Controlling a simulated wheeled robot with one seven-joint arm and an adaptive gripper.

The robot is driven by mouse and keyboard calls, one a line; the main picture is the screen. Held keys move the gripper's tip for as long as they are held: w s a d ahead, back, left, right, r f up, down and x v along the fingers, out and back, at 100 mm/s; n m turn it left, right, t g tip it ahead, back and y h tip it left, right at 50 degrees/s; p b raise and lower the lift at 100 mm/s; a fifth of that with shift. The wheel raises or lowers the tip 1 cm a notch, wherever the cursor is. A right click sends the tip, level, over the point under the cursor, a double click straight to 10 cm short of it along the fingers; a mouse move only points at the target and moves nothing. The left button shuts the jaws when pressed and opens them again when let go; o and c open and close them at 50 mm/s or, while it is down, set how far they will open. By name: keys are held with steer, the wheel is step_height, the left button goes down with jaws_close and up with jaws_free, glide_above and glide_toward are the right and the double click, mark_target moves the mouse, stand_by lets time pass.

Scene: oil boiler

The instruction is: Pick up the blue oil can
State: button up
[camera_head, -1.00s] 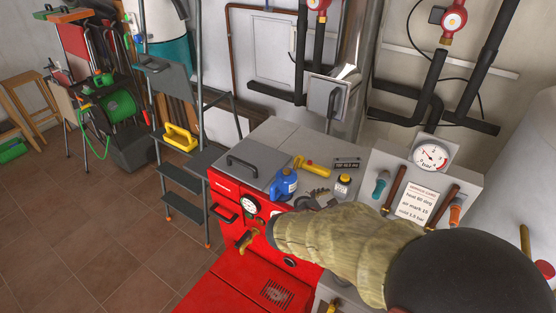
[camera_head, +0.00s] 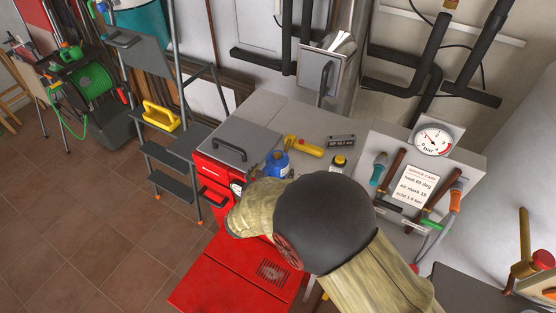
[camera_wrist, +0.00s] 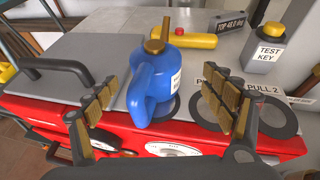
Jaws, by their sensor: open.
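The blue oil can (camera_head: 277,164) stands upright on the grey top of the red boiler, partly hidden by my arm in the head view. In the wrist view the blue oil can (camera_wrist: 153,82) shows its handle, a brass spout on top and a white label on its right side. My gripper (camera_wrist: 164,106) is open, one finger pad to the left of the can and one to the right. The can is between and slightly beyond the fingers, with a visible gap on the right. My gripper's fingers are hidden behind my arm in the head view.
A yellow flashlight-like tool with a red button (camera_wrist: 190,39) lies behind the can. A test key block (camera_wrist: 266,48) stands to the right. A black handle (camera_wrist: 50,72) rises from the lid at left. A pressure gauge (camera_head: 433,140) stands farther right.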

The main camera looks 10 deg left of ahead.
steer(key=shift+w+d+f, duration=0.1)
steer(key=shift+w+f, duration=0.1)
steer(key=shift+w, duration=0.2)
steer(key=x, duration=0.2)
steer(key=b+x, duration=0.1)
steer(key=x, duration=0.3)
steer(key=shift+s+a+f, duration=0.1)
steer(key=shift+a+f, duration=0.1)
steer(key=shift+a, duration=0.2)
steer(key=shift+w+d, duration=0.1)
steer(key=shift+w, duration=0.2)
steer(key=c, duration=0.4)
steer(key=c, duration=1.1)
steer(key=shift+c, duration=0.2)
